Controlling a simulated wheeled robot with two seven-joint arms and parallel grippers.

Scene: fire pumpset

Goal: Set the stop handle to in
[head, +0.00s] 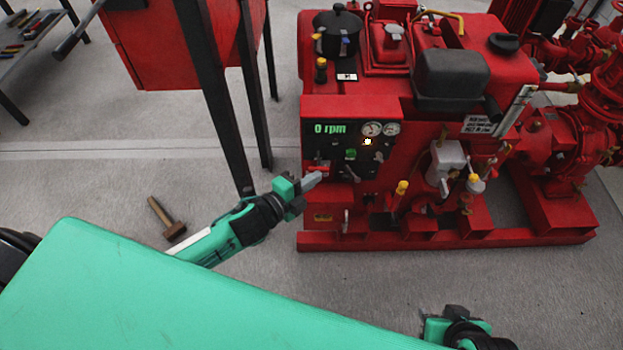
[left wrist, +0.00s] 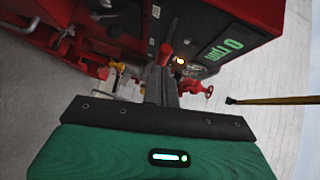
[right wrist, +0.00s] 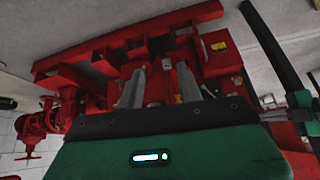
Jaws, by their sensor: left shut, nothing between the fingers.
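The stop handle (head: 318,168) is a small red handle at the lower left of the black control panel (head: 341,136) on the red pumpset. Whether it is pushed in or pulled out cannot be told. My left gripper (head: 312,181) is shut and empty, just below the handle in the head view; contact is unclear. In the left wrist view its fingers (left wrist: 160,84) are together, with the panel's 0 rpm display (left wrist: 224,50) to their upper right. My right gripper is low in the head view, with its fingertips hidden; its parted fingers (right wrist: 160,88) show empty in the right wrist view.
The red pumpset (head: 400,240) stands on a grey floor. A hammer (head: 164,218) lies on the floor. A table with tools (head: 35,45) is at the far left.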

